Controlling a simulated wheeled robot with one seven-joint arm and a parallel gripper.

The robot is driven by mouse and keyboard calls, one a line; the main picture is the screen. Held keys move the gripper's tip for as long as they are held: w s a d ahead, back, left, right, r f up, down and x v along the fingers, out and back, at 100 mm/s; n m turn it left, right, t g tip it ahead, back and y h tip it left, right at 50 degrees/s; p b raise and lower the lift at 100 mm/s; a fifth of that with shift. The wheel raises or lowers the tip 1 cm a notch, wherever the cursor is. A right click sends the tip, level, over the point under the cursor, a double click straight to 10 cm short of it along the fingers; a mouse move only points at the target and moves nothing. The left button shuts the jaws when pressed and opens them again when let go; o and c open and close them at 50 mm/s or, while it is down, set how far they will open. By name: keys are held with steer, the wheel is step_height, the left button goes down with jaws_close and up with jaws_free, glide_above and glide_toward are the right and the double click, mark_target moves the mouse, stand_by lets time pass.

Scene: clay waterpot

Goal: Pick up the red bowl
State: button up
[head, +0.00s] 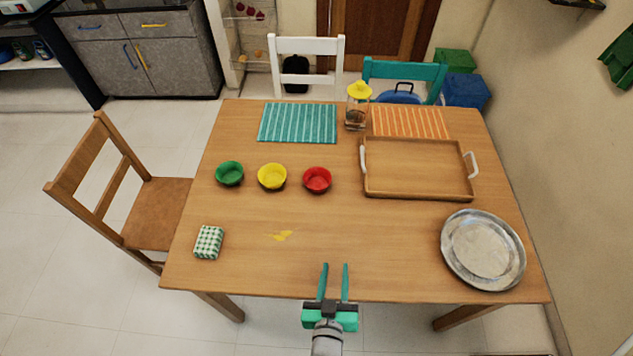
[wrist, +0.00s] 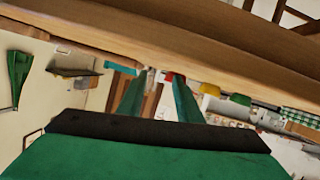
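The red bowl (head: 317,179) stands upright on the wooden table, the rightmost of three small bowls in a row. The yellow bowl (head: 272,176) is just left of it, and the green bowl (head: 229,173) is farther left. My gripper (head: 334,268) is at the table's front edge, well in front of the red bowl and apart from it. Its two green fingers are spread with nothing between them. In the wrist view my gripper (wrist: 158,80) points toward the table edge.
A wooden tray (head: 417,170) stands right of the red bowl. A metal plate (head: 482,250) is at the front right, a checked cloth (head: 208,242) at the front left.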

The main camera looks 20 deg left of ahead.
mark_target(305, 178)
steer(key=w+a, duration=0.2)
steer(key=w, duration=0.1)
steer(key=w+a+n+y, duration=0.1)
steer(key=w, duration=0.2)
steer(key=w+a+n, duration=0.1)
steer(key=w+a, duration=0.1)
steer(key=w, duration=0.1)
steer(key=shift+a+r+g+y, duration=0.3)
steer(key=shift+r+g+y, duration=0.1)
steer(key=w+a+r+n, duration=0.1)
steer(key=w+a, duration=0.1)
steer(key=w+a+r+n+y, duration=0.1)
steer(key=w+a, duration=0.1)
steer(key=w, duration=0.1)
steer(key=w+a+r+g, duration=0.1)
steer(key=w+a, duration=0.1)
steer(key=shift+w+a+n+y, duration=0.15)
steer(key=shift+a+n+y, duration=0.15)
steer(key=shift+n, duration=0.1)
steer(key=shift+w+a, duration=0.2)
steer(key=shift+w, duration=0.1)
steer(key=x, duration=1)
steer(key=shift+w+a+f, duration=0.1)
steer(key=shift+a, duration=0.15)
jaws_close()
